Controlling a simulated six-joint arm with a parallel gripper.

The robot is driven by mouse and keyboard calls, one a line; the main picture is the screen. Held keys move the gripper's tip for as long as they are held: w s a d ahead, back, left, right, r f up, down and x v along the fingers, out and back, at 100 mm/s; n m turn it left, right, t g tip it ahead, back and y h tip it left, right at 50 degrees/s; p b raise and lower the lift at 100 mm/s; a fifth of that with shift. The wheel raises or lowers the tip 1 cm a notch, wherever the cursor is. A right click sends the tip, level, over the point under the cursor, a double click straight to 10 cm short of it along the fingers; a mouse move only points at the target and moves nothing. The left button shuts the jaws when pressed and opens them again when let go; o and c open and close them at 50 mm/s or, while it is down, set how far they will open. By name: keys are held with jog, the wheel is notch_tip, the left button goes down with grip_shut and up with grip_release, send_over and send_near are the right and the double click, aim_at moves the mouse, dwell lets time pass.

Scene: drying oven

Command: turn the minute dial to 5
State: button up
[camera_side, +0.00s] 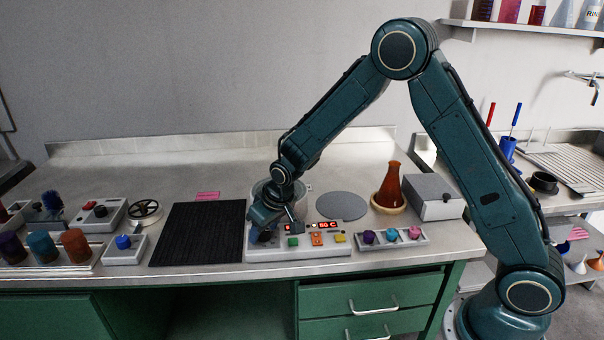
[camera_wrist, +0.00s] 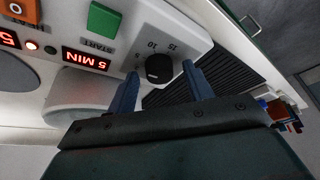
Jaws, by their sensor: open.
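The black minute dial (camera_wrist: 158,68) is a round knob on the white control panel (camera_wrist: 185,30) in the wrist view. Printed numbers 10 and 15 show beside it. A red display (camera_wrist: 87,60) near it reads "5 MIN". My gripper (camera_wrist: 161,70) is open, with its two blue fingers on either side of the dial in this view; I cannot tell whether they touch it. In the side view my gripper (camera_side: 266,226) is down at the left end of the panel (camera_side: 300,252) and hides most of the dial.
A green START button (camera_wrist: 103,20) and an orange button (camera_wrist: 18,8) are near the dial. A dark ribbed mat (camera_side: 200,232) lies left of the panel. A rack of coloured knobs (camera_side: 392,238) and a red-brown flask (camera_side: 390,185) stand to its right.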

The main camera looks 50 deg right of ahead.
jog(key=shift+r, duration=0.1)
jog(key=v, duration=1.3)
jog(key=shift+s+r, duration=0.2)
jog(key=shift+r, duration=0.05)
jog(key=s+d+r, duration=0.3)
jog(key=s+r, duration=0.7)
jog(key=s, duration=0.5)
jog(key=s+t, duration=0.1)
jog(key=s, duration=1.2)
jog(key=shift+d, duration=0.25)
jog(key=shift+w+r, duration=0.1)
